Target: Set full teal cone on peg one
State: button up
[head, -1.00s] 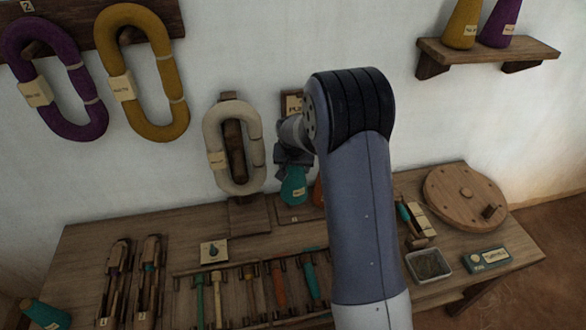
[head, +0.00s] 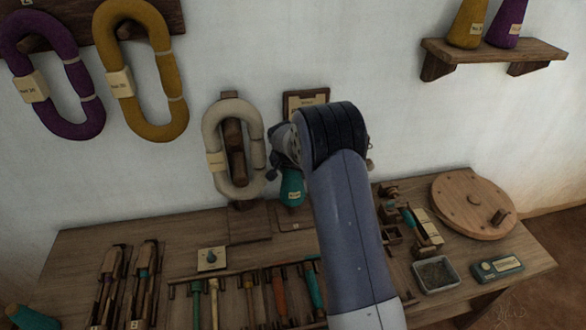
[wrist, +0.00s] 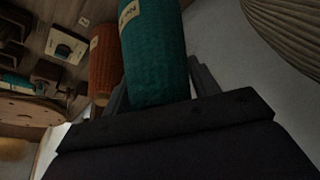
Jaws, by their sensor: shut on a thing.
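My gripper (head: 287,166) is shut on a teal cone (head: 291,188) with a pale label. In the head view the cone hangs below the jaws, above a small wooden base (head: 296,222) on the bench; I cannot tell whether it touches the base, and no peg shows under it. In the wrist view the teal cone (wrist: 155,50) fills the space between the fingers. An orange cone (wrist: 103,60) stands close beside it there; my arm hides it in the head view. Another teal cone (head: 30,318) is at the lower left edge.
A cream yarn hank (head: 211,135) hangs just left of my gripper. A framed card (head: 305,103) is on the wall behind. Bobbins and shuttles cover the bench front. A round wooden disc (head: 455,200) and a grey tray (head: 437,290) lie at the right.

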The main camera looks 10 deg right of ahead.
jog(key=shift+f+b, duration=2.6)
jog(key=shift+f, duration=0.9)
jog(key=o, duration=1.8)
jog(key=shift+o, duration=0.2)
notch_tip(320, 180, up, 8)
jog(key=p, duration=0.3)
jog(key=shift+p, duration=0.35)
